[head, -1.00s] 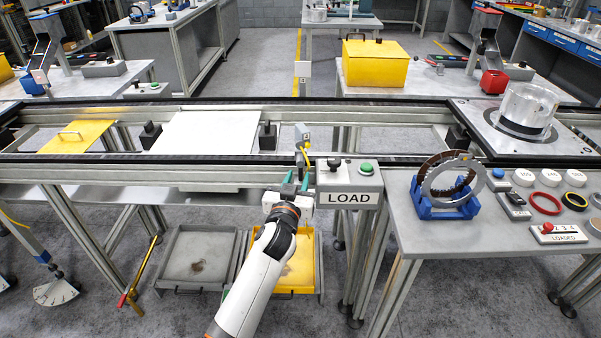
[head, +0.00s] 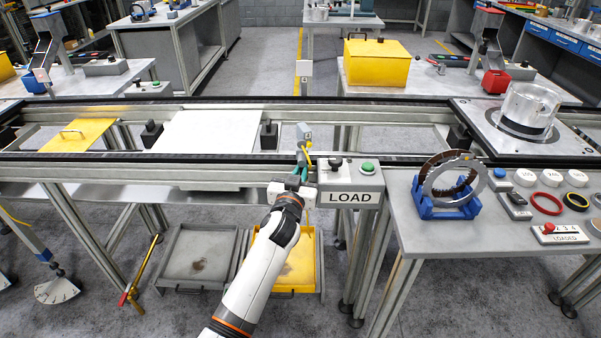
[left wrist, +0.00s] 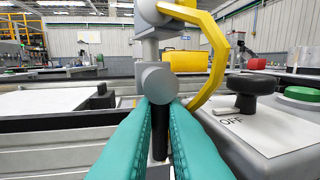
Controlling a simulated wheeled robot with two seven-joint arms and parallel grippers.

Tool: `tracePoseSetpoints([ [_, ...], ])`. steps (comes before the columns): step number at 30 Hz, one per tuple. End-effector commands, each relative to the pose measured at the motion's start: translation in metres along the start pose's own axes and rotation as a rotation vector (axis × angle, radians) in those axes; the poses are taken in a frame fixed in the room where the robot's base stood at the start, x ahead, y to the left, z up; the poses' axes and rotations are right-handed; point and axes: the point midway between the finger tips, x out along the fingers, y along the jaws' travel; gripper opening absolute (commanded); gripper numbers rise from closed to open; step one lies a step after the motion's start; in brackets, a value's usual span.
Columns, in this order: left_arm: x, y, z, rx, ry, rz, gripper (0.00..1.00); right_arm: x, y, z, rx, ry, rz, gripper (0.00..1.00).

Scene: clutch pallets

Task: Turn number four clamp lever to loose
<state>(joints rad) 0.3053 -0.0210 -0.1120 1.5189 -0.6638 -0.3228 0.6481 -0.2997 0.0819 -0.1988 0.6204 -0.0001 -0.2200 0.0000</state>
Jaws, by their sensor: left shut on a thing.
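The clamp unit (head: 304,134) is a grey post with a bent yellow piece, at the conveyor's front rail beside the LOAD box. In the left wrist view, a round grey end (left wrist: 158,82) with a dark bar (left wrist: 160,143) below it, which I take as the clamp lever, points down between my fingers. My left gripper (head: 302,170) has teal fingers and is shut on this lever; the fingers also show in the left wrist view (left wrist: 160,125). The fingers hide part of the bar. I cannot read a number on the clamp. My right gripper is out of view.
The LOAD box (head: 350,180), with a black knob and green button, stands close right of my left gripper. A blue stand with a ring (head: 448,208) is on the bench further right. A white plate (head: 208,132) lies left on the conveyor. Trays (head: 203,257) lie below.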

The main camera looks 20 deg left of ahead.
Motion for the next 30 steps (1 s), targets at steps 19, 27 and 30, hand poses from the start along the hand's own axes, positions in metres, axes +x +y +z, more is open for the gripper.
tracePoseSetpoints([
  [19, -0.001, 0.008, 0.007, 0.392, 0.078, -0.001, 0.00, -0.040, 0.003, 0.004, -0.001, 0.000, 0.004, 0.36],
  [27, -0.002, 0.012, 0.010, 0.645, 0.128, 0.000, 0.00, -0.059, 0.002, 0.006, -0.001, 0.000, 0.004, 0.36],
  [30, -0.002, 0.013, 0.012, 0.739, 0.146, 0.000, 0.00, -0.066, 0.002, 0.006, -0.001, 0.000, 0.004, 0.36],
])
